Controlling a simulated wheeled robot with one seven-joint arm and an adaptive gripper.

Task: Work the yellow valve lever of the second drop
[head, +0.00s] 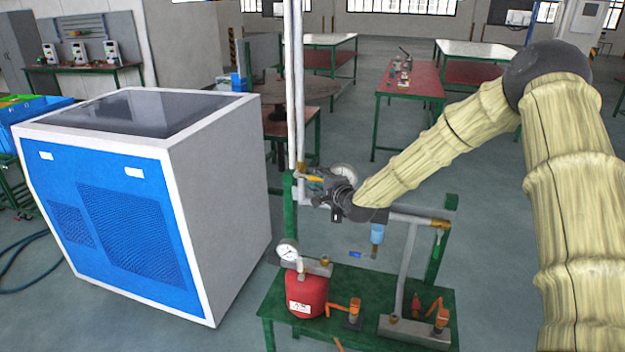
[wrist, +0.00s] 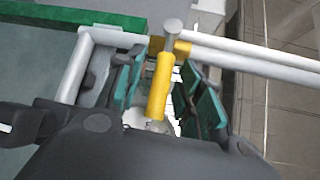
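The yellow valve lever (wrist: 160,88) is on a yellow fitting of the white piping (wrist: 250,58) in the wrist view. Its handle points toward the wrist camera. My gripper (wrist: 163,82) has its teal-padded fingers on either side of the lever, with visible gaps, so it is open around the lever. In the head view a small yellow part of the lever (head: 316,179) shows at the left of my gripper (head: 322,187), beside the vertical white pipes (head: 293,90). My gripper and wrist hide most of the valve there.
A round gauge (head: 345,172) is close behind my gripper. Below is a green stand (head: 285,318) with a red tank (head: 306,292), a gauge (head: 288,252) and orange-handled valves (head: 441,318). A blue and white cabinet (head: 215,180) stands left. Floor shows between cabinet and stand.

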